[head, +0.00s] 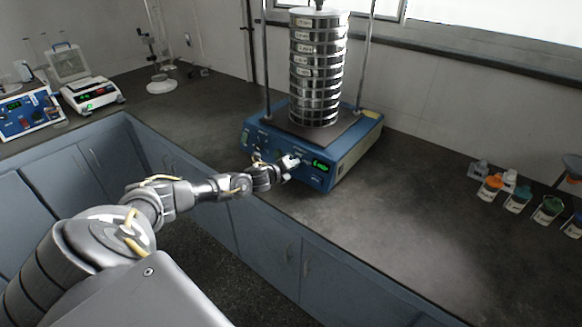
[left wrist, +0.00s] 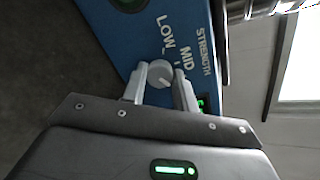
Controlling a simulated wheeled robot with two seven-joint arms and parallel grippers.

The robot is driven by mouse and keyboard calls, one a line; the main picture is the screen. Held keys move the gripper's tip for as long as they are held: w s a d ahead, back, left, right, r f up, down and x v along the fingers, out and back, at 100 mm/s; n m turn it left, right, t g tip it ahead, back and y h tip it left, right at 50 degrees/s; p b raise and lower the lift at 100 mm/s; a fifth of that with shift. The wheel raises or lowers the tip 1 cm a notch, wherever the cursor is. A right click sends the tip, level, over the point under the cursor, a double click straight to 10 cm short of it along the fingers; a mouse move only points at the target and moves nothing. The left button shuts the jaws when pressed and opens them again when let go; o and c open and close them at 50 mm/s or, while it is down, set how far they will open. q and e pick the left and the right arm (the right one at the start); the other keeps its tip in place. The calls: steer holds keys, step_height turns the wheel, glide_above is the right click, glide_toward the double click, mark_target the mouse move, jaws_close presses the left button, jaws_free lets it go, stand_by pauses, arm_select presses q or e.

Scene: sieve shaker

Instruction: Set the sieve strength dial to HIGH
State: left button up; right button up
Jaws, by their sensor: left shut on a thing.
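The sieve shaker (head: 350,155) is a blue box on the counter with a stack of metal sieves (head: 318,70) on top. Its front panel (left wrist: 130,35) shows in the left wrist view with the words STRENGTH, LOW and MID; any further label is hidden by the gripper. The strength dial (left wrist: 159,73) is a round grey knob. My left gripper (left wrist: 160,82) has one finger on each side of the dial and is shut on it. In the head view the left gripper (head: 288,165) is at the shaker's front, left of the green display (head: 320,165). My right gripper is out of view.
Several small jars (head: 518,198) stand at the right of the counter (head: 410,215). A balance (head: 92,93) and another blue device (head: 30,115) stand at the left. Upright rods (head: 266,60) flank the sieve stack.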

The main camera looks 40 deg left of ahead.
arm_select(q)
steer(key=shift+f, duration=0.1)
steer(key=o, duration=1)
steer(key=shift+c, duration=0.2)
steer(key=shift+s, duration=0.15)
steer(key=a+b+v, duration=0.1)
steer(key=v, duration=0.9)
steer(key=shift+s+d+r, duration=0.25)
steer(key=shift+d, duration=0.2)
